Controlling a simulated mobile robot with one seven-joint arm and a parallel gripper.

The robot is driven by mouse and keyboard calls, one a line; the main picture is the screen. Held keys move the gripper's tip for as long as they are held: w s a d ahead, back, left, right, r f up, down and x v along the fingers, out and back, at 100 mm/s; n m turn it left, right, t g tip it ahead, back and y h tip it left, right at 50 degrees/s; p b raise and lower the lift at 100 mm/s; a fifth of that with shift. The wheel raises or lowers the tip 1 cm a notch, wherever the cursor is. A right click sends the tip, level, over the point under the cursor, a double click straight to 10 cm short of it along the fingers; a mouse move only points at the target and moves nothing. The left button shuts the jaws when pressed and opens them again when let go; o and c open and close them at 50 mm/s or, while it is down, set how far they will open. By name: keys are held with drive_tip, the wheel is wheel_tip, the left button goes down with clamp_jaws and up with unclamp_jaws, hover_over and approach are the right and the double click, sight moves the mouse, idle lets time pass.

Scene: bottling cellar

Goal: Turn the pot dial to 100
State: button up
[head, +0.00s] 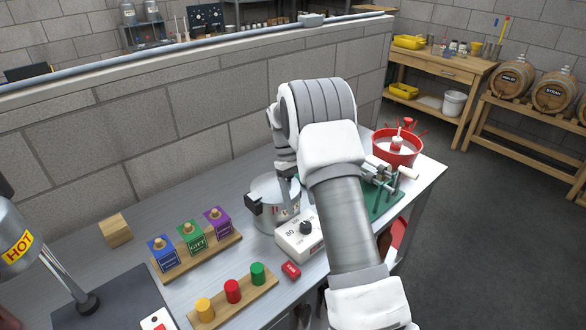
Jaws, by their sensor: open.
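The pot dial is a dark round knob (305,227) on a white control box (291,244) in front of the pot. The marking 80 is readable on its left; the other markings are small or partly hidden by my arm, and I cannot tell the pointer's exact setting. The silver pot (266,214) with a dark side handle stands just behind the box. My gripper (290,188) points down above the pot's right side, behind the dial in the picture. It is open and apart from the dial; its fingertips are hard to make out.
A wooden holder (236,240) with blue, green and purple blocks and a board (207,316) with yellow, red and green cylinders lie to the left. A small red block (291,270) lies before the box. A green-based device (384,197) and a red bowl (410,157) stand right.

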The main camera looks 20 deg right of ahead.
drive_tip(key=v, duration=1.1)
drive_tip(key=shift+w, duration=0.1)
drive_tip(key=s+a+r+m+t, duration=0.1)
drive_tip(key=s+a+r+t, duration=0.15)
drive_tip(key=s+r, duration=0.5)
drive_tip(key=s+a+r+t, duration=0.2)
drive_tip(key=s+r+t, duration=0.1)
drive_tip(key=s+r, duration=0.45)
drive_tip(key=s+a+f+m+t, duration=0.1)
drive_tip(key=s+t, duration=0.1)
drive_tip(key=s, duration=0.7)
drive_tip(key=s+a+f+m+t+y, duration=0.1)
drive_tip(key=s+a+f+t, duration=0.1)
drive_tip(key=s, duration=0.7)
drive_tip(key=shift+a, duration=0.2)
